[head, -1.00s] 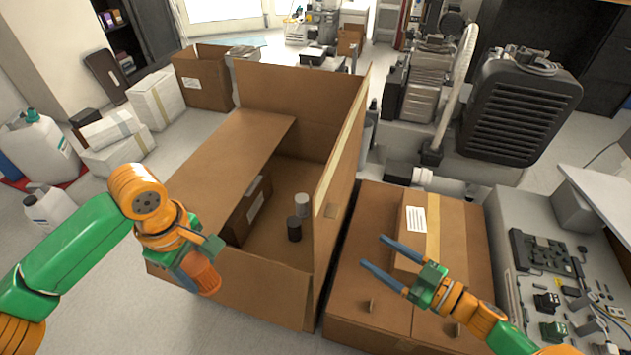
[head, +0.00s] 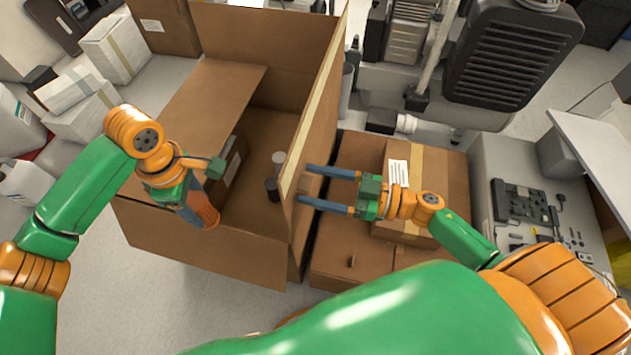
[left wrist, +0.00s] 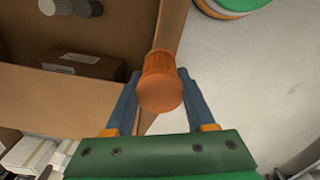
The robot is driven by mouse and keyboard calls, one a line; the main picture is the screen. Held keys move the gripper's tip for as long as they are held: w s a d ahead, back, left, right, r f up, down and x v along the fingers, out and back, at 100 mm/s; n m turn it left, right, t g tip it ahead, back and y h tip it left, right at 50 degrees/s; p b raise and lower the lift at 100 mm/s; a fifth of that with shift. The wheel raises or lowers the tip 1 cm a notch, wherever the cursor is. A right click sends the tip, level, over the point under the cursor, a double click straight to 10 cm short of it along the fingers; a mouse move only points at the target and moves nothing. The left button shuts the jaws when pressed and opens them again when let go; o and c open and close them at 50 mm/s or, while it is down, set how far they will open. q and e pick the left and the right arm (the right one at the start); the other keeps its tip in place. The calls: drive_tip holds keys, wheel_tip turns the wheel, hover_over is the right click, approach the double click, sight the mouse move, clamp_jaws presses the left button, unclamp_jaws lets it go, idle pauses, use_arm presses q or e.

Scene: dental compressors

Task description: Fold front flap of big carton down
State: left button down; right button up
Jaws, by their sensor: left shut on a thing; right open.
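The big carton (head: 268,117) stands open in the middle of the head view. Its front panel (head: 195,248) faces me, and a left flap (head: 205,105) slants over the left side. Its tall right flap (head: 318,130) stands up. My left gripper (head: 197,203) is shut on an orange ribbed cylinder (head: 207,214) above the front left of the carton; the cylinder also shows between the fingers in the left wrist view (left wrist: 160,82). My right gripper (head: 303,185) is open, its fingertips at the right flap; I cannot tell whether they touch.
Inside the carton are a dark cylinder (head: 272,189), a grey cylinder (head: 279,160) and a small brown box (head: 234,160). A closed carton (head: 335,265) on the right bears a smaller taped box (head: 430,165). White boxes (head: 112,47) stand at left. Floor in front is partly clear.

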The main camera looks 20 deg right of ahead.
clamp_jaws()
idle(0.3)
idle(1.2)
